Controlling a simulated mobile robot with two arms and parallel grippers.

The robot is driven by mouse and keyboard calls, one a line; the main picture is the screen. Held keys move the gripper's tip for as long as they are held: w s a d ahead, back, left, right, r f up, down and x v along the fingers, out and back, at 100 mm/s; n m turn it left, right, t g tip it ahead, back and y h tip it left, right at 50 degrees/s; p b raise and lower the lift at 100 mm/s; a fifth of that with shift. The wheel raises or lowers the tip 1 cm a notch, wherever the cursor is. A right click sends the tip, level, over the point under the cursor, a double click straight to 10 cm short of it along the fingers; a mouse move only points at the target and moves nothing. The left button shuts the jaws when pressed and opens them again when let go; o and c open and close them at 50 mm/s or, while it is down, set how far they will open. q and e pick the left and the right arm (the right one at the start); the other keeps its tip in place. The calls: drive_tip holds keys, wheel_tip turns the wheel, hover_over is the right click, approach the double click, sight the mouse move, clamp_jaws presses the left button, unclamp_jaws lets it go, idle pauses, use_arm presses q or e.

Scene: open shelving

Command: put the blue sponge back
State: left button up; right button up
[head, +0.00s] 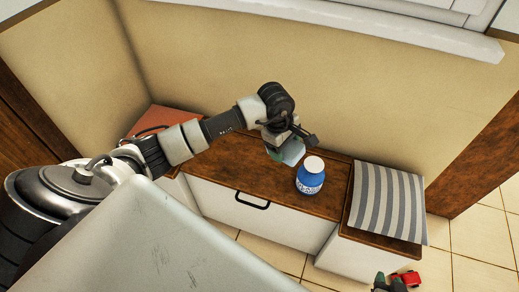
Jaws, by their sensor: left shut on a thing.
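My left gripper (284,147) reaches in from the left and is above the wooden top of the low cabinet, near its back edge. It is shut on a pale blue piece, the blue sponge (293,153), which is partly covered by the gripper. The sponge is just left of and behind a blue bottle with a white lid; I cannot tell if it touches the wood.
The blue bottle (310,177) stands upright on the brown cabinet top (233,176). A striped cushion (387,205) lies at the right end. A reddish-orange item (150,122) is at the left end. A red toy-like object (409,278) is on the tiled floor. Wood is clear left of the bottle.

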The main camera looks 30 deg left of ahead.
use_arm(q)
drive_tip(key=w+a+f+g+y+b, duration=0.1)
drive_tip(key=a+f+b, duration=0.5)
drive_tip(key=f, duration=0.1)
drive_tip(key=y+b, duration=0.1)
drive_tip(key=b, duration=0.4)
hover_over(259, 169)
wheel_tip(259, 169, down, 7)
drive_tip(key=shift+s+f, duration=0.1)
wheel_tip(259, 169, down, 3)
drive_tip(key=shift+f+b, duration=0.1)
drive_tip(key=shift+b, duration=0.55)
drive_tip(key=shift+f, duration=0.5)
use_arm(e)
wheel_tip(259, 169, up, 19)
drive_tip(key=a+t+y, duration=0.2)
drive_tip(key=t+y, duration=0.1)
drive_tip(key=t, duration=0.9)
drive_tip(key=shift+y, duration=0.4)
use_arm(q)
drive_tip(key=shift+f, duration=0.1)
use_arm(e)
drive_tip(key=shift+s, duration=0.1)
use_arm(q)
drive_tip(key=o, duration=0.8)
use_arm(e)
drive_tip(key=shift+r, duration=0.1)
